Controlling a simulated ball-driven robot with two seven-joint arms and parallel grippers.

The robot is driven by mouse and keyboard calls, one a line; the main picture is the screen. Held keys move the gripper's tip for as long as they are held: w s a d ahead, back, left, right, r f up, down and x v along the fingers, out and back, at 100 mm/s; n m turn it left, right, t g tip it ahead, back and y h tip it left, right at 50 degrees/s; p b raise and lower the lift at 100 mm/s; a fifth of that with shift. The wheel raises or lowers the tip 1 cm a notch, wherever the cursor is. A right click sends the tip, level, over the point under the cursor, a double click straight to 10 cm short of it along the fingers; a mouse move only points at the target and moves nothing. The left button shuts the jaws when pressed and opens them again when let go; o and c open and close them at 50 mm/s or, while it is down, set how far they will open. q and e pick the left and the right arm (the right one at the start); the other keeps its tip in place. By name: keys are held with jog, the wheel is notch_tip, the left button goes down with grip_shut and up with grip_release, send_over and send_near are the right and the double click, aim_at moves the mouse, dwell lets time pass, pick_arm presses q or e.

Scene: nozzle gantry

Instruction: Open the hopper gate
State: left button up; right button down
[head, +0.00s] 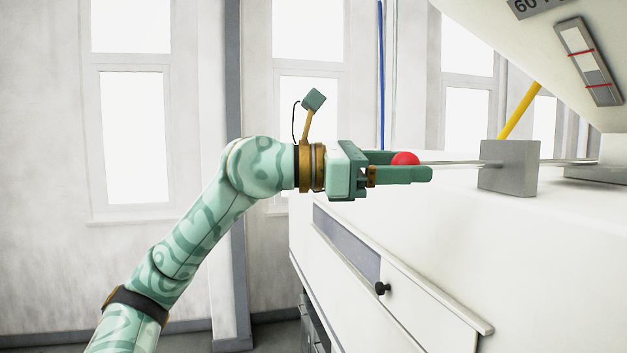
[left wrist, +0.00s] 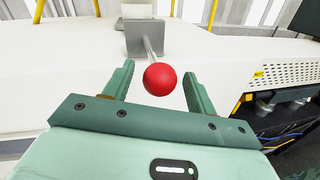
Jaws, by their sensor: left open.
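The hopper gate's handle is a red ball knob (head: 405,159) on the end of a thin metal rod (head: 455,163). The rod runs through a grey block (head: 508,168) on the white machine top. The knob also shows in the left wrist view (left wrist: 160,79), with the rod leading back to the block (left wrist: 145,38). My left gripper (head: 405,167) is open, with its fingers on either side of the knob. In the left wrist view a gap shows between the knob and each finger (left wrist: 158,86). My right gripper is not in view. The gate itself cannot be made out.
The white hopper body (head: 560,50) slopes overhead at the right, with a gauge (head: 589,62) on it. A yellow bar (head: 519,111) stands behind the block. Below, the white cabinet (head: 440,230) has a panel with a black knob (head: 382,288). Open air lies left of the machine.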

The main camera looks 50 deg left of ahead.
pick_arm(q)
jog(key=b+v, duration=0.8)
jog(key=v, duration=0.6)
jog(key=shift+b, duration=0.4)
